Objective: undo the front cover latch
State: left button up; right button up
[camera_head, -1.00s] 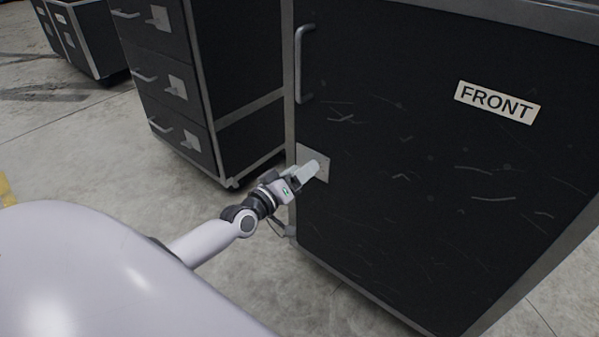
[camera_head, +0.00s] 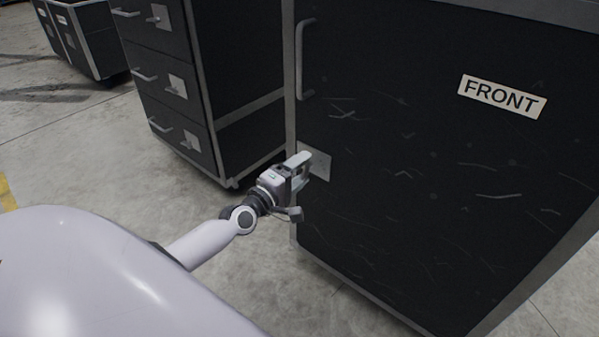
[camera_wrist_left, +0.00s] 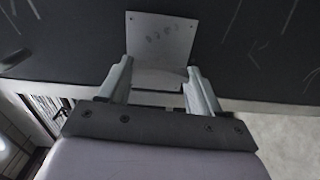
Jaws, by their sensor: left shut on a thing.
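The front cover (camera_head: 420,160) is a large black, scratched panel with a white FRONT label (camera_head: 501,96). Its latch plate (camera_head: 321,163) is a light metal square near the panel's left edge, and it also shows in the left wrist view (camera_wrist_left: 162,38). My left gripper (camera_head: 302,167) is at the plate. In the left wrist view, my left gripper (camera_wrist_left: 160,82) has its two fingers either side of a pale latch handle (camera_wrist_left: 158,80) and is shut on it. The fingers partly hide the handle in the head view. My right gripper is not in view.
A vertical bar handle (camera_head: 301,58) is on the cover above the latch. A black drawer cabinet (camera_head: 236,70) with several handles stands to the left. Grey floor (camera_head: 80,150) lies open between.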

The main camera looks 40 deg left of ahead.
pick_arm(q)
jog(key=shift+n, duration=0.5)
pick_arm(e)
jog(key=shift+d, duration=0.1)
pick_arm(q)
jog(key=o, duration=1.1)
jog(key=shift+c, duration=0.2)
jog(key=shift+s, duration=0.1)
jog(key=s+p, duration=0.1)
jog(key=s, duration=0.6)
jog(key=shift+a, duration=0.3)
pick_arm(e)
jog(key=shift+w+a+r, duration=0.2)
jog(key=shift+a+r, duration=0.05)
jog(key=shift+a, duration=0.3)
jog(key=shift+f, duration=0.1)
